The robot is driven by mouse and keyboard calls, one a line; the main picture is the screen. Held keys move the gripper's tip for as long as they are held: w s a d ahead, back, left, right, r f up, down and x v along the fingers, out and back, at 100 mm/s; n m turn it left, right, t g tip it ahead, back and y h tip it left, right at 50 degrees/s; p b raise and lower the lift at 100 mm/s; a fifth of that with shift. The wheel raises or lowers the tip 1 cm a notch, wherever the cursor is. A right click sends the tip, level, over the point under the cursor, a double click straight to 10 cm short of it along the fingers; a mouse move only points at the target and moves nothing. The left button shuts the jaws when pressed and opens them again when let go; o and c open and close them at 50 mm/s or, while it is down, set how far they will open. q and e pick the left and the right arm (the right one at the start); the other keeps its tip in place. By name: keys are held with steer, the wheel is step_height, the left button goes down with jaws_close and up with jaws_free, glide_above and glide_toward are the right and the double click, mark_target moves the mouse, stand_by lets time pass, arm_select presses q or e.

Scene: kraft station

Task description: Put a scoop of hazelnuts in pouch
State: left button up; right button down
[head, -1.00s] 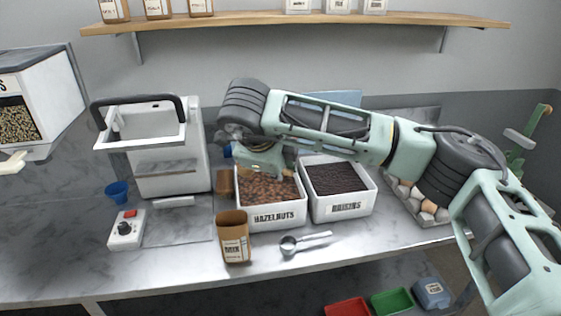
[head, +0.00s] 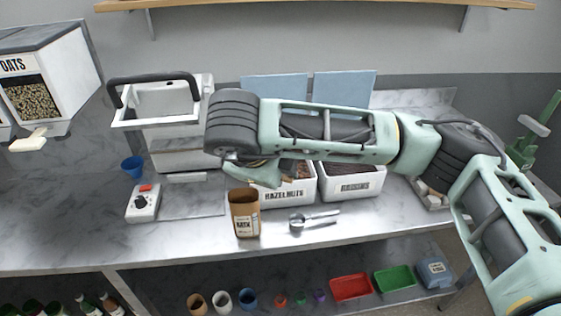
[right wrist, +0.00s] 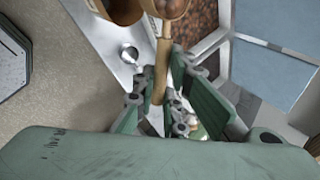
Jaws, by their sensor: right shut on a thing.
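The brown kraft pouch (head: 244,214) stands upright and open on the counter. Its brown rim also shows at the top of the right wrist view (right wrist: 122,10). The white hazelnuts bin (head: 290,196) is behind it to the right, partly covered by my right arm. My right gripper (head: 255,172) is just behind and above the pouch. In the right wrist view it is shut on the handle of a wooden scoop (right wrist: 162,68), whose bowl holds brown hazelnuts (right wrist: 168,6). The scoop is hidden in the head view. My left gripper is not in view.
The white raisins bin (head: 352,186) stands right of the hazelnuts. A metal scoop (head: 312,218) lies in front of the bins. A white sealer (head: 180,150), a control box (head: 143,204) and a blue cup (head: 133,168) are left. Coloured trays sit on the lower shelf.

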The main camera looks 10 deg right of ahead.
steer(key=f+g+y+p, duration=0.1)
steer(key=g+y+p, duration=0.1)
steer(key=g, duration=0.2)
steer(key=g+y+p, duration=0.2)
steer(key=g+y, duration=0.1)
steer(key=g, duration=0.2)
steer(key=f+g+y+p, duration=0.1)
steer(key=g+y+p, duration=0.1)
steer(key=g+p, duration=0.1)
steer(key=shift+s+f+g+y, duration=0.35)
steer(key=shift+s+g+y, duration=0.05)
steer(key=shift+g, duration=0.5)
stand_by(0.3)
